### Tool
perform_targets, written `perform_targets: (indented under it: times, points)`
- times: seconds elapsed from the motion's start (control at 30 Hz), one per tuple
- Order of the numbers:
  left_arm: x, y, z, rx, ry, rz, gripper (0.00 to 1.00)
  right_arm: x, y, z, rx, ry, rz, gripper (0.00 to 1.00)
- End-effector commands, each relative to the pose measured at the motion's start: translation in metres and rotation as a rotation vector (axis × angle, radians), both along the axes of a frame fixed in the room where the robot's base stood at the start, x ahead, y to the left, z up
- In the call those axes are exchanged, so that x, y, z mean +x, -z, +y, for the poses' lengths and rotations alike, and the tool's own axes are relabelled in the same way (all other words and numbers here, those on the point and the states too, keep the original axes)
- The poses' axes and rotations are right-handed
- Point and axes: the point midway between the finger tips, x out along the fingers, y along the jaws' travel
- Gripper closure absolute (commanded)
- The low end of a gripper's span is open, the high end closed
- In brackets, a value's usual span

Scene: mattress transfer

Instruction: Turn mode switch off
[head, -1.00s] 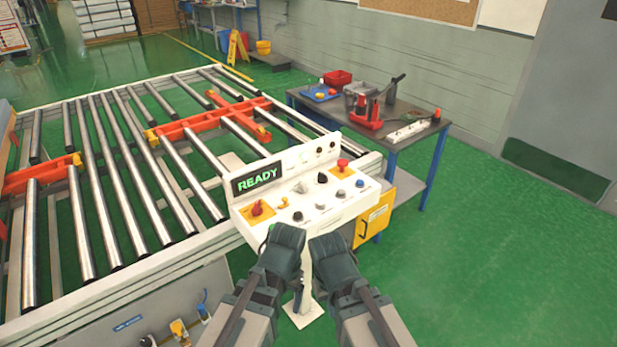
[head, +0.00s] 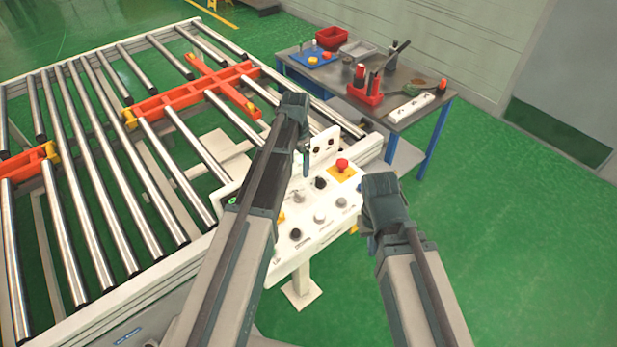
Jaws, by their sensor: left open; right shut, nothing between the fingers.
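The white control panel (head: 325,232) stands on a post at the end of the roller conveyor. Its labels are too small to read, so I cannot tell for certain which control is the mode switch. A black selector knob (head: 320,183) shows near the panel's middle. A red button (head: 342,164) on a yellow plate is at its upper right. My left arm covers the panel's left part and most of the display. My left gripper (head: 306,165) is open, pointing down over the panel's back, just left of the black knob. My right gripper (head: 366,225) is shut and empty beside the panel's right edge.
The roller conveyor (head: 110,185) with orange transfer arms (head: 185,101) fills the left. A workbench (head: 410,118) behind the panel holds a red tool holder (head: 363,88), a power strip (head: 411,107) and bins. Green floor is free to the right.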

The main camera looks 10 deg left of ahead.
Motion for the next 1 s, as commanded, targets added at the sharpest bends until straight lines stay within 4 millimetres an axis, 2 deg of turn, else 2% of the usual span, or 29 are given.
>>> perform_targets:
  times: [0.27,0.47,1.0]
  points:
    - [0.000,0.005,0.000,-0.001,0.000,-0.001,0.20,0.000,0.005,0.000,0.000,-0.001,0.000,1.00]
    - [0.000,0.021,0.000,0.000,0.000,0.000,0.20,0.000,0.021,0.000,-0.001,-0.003,0.000,1.00]
    - [0.000,0.094,0.000,0.000,0.000,0.000,0.20,0.000,0.094,0.000,-0.002,-0.016,0.001,1.00]
